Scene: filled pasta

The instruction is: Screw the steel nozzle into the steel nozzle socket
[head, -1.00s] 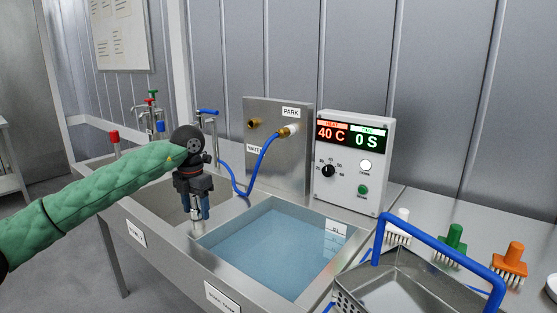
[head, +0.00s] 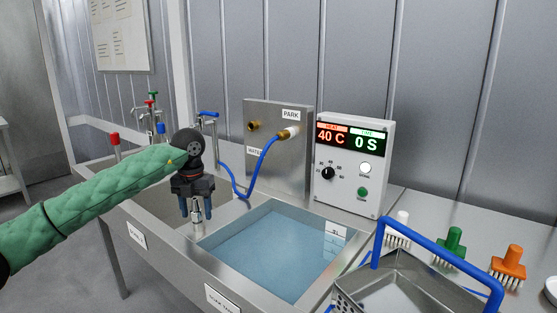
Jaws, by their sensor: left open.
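The steel nozzle (head: 197,217) is a small bright metal cylinder standing upright on the steel rim at the left corner of the water-filled tank. My left gripper (head: 196,212) is open, pointing down, with its two blue-grey fingers on either side of the nozzle's upper part. Whether the fingers touch it cannot be told. The socket beneath the nozzle is hidden or too small to make out. My right gripper is not in view.
The soak tank (head: 270,245) holds blue water. A steel panel (head: 290,165) behind carries a blue hose (head: 262,165). A control box (head: 352,160) reads 40 C and 0 S. A blue-handled steel basket (head: 420,275) and several brushes stand at right.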

